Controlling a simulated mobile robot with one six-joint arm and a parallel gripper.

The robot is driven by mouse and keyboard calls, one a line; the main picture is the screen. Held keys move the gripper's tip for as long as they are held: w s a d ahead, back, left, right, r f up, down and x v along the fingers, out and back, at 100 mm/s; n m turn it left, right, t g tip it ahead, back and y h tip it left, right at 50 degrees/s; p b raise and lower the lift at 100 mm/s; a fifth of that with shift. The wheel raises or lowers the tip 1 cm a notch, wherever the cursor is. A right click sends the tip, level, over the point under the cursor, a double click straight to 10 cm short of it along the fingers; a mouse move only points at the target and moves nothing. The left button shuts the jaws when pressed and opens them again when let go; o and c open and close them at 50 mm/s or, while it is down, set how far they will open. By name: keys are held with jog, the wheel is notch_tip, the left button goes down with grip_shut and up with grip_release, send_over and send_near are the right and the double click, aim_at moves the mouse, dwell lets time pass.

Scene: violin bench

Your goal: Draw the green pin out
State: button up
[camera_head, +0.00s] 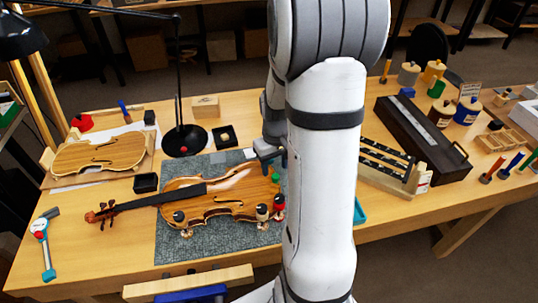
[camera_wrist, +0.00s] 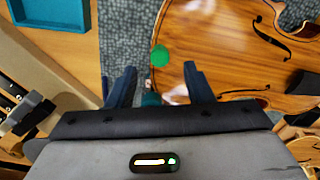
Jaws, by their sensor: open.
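The green pin (camera_wrist: 160,55) shows as a round green head at the edge of the violin (camera_wrist: 225,45) in the wrist view. In the head view the green pin (camera_head: 276,177) is small, at the violin's right end beside my arm. The violin (camera_head: 222,193) lies flat on a grey mat (camera_head: 180,246). My gripper (camera_wrist: 160,78) is open, its two dark blue fingers apart, with the green head just beyond the fingertips and between their lines. A small teal piece shows between the fingers; I cannot tell what it is. In the head view my gripper (camera_head: 268,158) is partly hidden by my arm.
Red-topped and pale small pieces (camera_head: 278,203) stand along the violin's lower right edge. A black lamp (camera_head: 186,138) and a small black tray (camera_head: 225,137) stand behind the violin. A teal tray (camera_wrist: 50,12) lies past the mat. A dark long box (camera_head: 420,140) is to the right.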

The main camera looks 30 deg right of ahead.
aim_at(275, 175)
jog(key=shift+f, duration=1.65)
grip_shut()
